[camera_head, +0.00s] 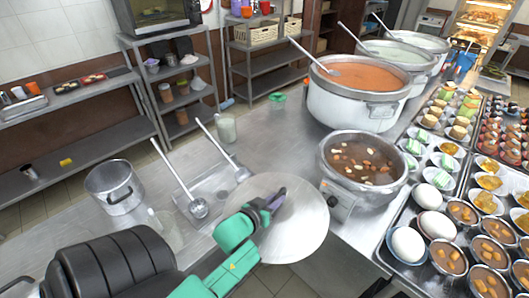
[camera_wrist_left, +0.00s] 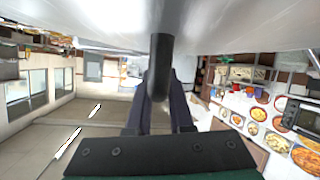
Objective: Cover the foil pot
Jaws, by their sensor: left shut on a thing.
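My left gripper (camera_head: 268,203) is shut on the handle of a round pale metal lid (camera_head: 296,232). The lid is held in the air in front of the counter's near edge, apart from any pot. In the left wrist view the lid's dark handle (camera_wrist_left: 161,62) sits between the fingers, with the lid's underside or face (camera_wrist_left: 240,22) across the top. A metal pot of brown congee with pieces on top (camera_head: 362,158) stands open, just beyond the lid and to the right. No label shows which pot is the foil pot. My right gripper is not seen.
Large open pots of orange (camera_head: 355,105) and green (camera_head: 398,60) congee stand behind. A small metal pot (camera_head: 114,187) is at left. Two ladles lie on a tray (camera_head: 210,185). Trays of eggs and bowls (camera_head: 400,262) fill the right.

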